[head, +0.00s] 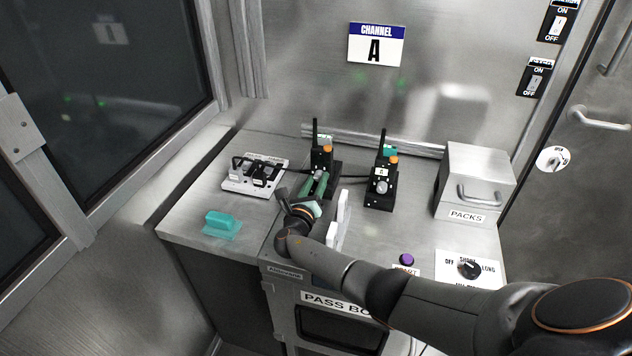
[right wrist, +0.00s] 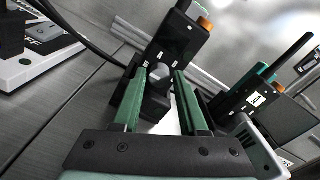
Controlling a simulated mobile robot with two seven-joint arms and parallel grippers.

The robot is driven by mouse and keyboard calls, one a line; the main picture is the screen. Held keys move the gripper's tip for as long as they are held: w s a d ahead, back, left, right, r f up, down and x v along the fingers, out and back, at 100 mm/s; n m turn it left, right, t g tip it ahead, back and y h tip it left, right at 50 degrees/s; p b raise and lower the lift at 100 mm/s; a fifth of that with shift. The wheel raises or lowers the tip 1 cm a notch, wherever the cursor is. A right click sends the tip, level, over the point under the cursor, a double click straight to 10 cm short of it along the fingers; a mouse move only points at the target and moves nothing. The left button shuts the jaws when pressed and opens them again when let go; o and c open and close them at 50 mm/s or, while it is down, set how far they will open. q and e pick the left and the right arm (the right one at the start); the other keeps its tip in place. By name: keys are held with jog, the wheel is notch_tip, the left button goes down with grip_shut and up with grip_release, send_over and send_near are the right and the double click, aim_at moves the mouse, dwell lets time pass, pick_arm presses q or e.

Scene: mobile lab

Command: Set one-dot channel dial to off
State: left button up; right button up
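Two black radios with antennas and orange knobs stand on the metal counter, a left radio (head: 321,155) and a right radio (head: 383,172). The right radio has a round grey dial (head: 381,187) on its base and a small white label. In the head view my right gripper (head: 316,183) is in front of the left radio and hides its lower part. In the right wrist view the green fingers (right wrist: 160,88) are apart, with the left radio's rounded grey dial (right wrist: 160,72) between their tips. I cannot tell whether they touch it. My left gripper is out of view.
A white power strip (head: 254,175) and a teal block (head: 222,222) are on the left. A PACKS box (head: 474,190), a purple button (head: 406,259) and an OFF/LONG dial (head: 468,268) are on the right. A white upright piece (head: 341,215) stands close beside my right gripper.

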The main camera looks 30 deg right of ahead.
jog(key=shift+o, duration=1.3)
jog(key=p+v, duration=0.2)
jog(key=v, duration=0.9)
jog(key=shift+s+a, duration=0.55)
